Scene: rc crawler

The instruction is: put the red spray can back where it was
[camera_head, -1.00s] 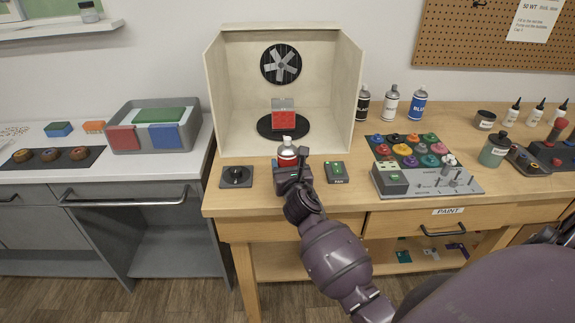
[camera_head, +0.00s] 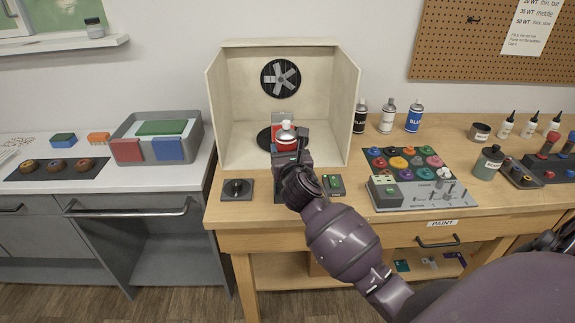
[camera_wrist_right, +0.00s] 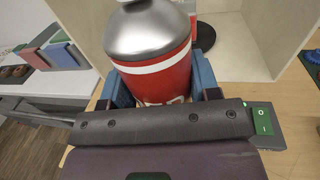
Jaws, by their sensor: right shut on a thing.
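The red spray can (camera_head: 285,138), with a silver shoulder and white cap, is held upright by my right gripper (camera_head: 290,158) at the front of the spray booth. In the right wrist view the can (camera_wrist_right: 158,75) stands between the blue finger pads, and my right gripper (camera_wrist_right: 160,95) is shut on it. The can's bottom is hidden. Black, white and blue spray cans stand in a row right of the booth: black can (camera_head: 360,117), white can (camera_head: 387,117), blue can (camera_head: 413,117). My left gripper is out of view.
The open booth (camera_head: 230,105) has a fan (camera_head: 281,79), a dark turntable (camera_head: 264,139) and a red block behind the can. A knob box (camera_head: 237,189) and green switch box (camera_head: 333,185) flank my arm. A paint-button panel (camera_head: 405,165) is to the right.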

